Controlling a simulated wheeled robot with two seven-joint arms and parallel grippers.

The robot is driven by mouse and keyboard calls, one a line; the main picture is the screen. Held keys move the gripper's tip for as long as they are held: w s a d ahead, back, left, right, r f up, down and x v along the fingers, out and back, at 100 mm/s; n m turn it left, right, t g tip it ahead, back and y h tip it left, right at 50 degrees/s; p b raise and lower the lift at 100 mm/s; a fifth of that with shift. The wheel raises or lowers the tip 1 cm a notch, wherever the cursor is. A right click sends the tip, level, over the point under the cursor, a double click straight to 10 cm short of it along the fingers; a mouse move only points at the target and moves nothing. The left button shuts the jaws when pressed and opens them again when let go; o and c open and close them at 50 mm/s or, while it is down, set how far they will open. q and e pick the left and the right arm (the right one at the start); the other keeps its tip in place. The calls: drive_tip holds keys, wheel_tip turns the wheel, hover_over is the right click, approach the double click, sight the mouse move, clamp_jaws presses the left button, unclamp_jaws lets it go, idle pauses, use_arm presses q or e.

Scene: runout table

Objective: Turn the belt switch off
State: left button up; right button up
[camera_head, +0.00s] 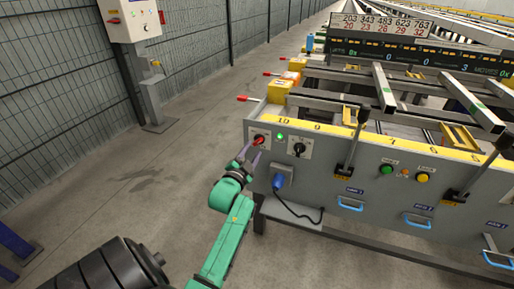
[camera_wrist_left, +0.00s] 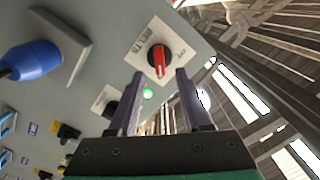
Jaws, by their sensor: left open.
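The belt switch (camera_head: 258,139) is a round black knob with a red handle on a white plate at the left end of the grey panel. In the left wrist view the belt switch (camera_wrist_left: 158,61) shows its red bar, and the plate carries lettering, partly readable as BELT. My left gripper (camera_head: 248,154) is open and close in front of the switch. In the left wrist view its two fingers (camera_wrist_left: 160,76) point at the knob, with the red bar seen between the tips. I cannot tell whether they touch it. My right gripper is not in view.
A lit green lamp (camera_head: 280,136) and a second black rotary switch (camera_head: 299,149) sit right of the belt switch. A blue plug (camera_head: 278,183) with a black cable sticks out below. Black levers (camera_head: 354,139) stand farther right. Open floor (camera_head: 150,200) lies left.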

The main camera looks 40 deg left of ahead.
sight(257, 143)
use_arm(q)
drive_tip(key=x, duration=0.3)
drive_tip(key=shift+w+a+f, duration=0.15)
drive_tip(key=shift+w+a, duration=0.05)
drive_tip(key=shift+w, duration=0.1)
drive_tip(key=shift+w+a, duration=0.1)
drive_tip(key=shift+w, duration=0.35)
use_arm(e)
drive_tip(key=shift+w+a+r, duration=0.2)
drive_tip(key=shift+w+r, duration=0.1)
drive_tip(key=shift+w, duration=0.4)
use_arm(q)
clamp_jaws()
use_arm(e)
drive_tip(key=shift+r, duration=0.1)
